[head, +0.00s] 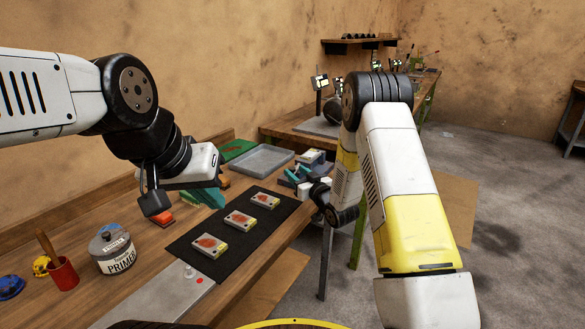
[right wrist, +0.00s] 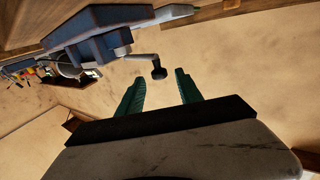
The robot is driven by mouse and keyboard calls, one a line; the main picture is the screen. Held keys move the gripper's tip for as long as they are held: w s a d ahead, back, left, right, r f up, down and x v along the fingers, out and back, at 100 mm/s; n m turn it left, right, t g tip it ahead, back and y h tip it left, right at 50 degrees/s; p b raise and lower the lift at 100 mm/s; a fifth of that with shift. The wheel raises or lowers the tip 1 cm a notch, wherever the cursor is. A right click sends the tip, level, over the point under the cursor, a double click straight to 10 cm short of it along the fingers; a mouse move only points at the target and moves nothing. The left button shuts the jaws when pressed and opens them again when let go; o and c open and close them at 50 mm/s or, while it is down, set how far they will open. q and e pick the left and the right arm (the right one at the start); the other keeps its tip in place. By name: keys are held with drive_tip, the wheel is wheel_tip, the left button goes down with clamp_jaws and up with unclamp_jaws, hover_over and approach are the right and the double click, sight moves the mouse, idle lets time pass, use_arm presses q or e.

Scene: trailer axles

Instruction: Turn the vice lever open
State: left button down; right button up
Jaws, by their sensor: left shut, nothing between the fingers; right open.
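The vice (right wrist: 90,42) is a blue-grey block at the upper left of the right wrist view, fixed by a wooden edge. Its lever (right wrist: 145,58) is a grey crank ending in a black knob (right wrist: 159,73). My right gripper (right wrist: 158,82) is open, with teal fingers; the knob shows in the gap just beyond the fingertips, apart from both. In the head view, my right gripper (head: 297,177) is at the bench's right edge, and the vice there is mostly hidden. My left gripper (head: 208,198) is shut and empty over the bench, left of the black mat.
A black mat (head: 215,257) bears three cards with red marks. A grey tray (head: 262,161), a primer tin (head: 113,250) and a red cup (head: 63,275) stand on the bench. Another bench with tools is behind. Open floor lies to the right.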

sight(294, 170)
drive_tip(key=shift+x, duration=1.9)
clamp_jaws()
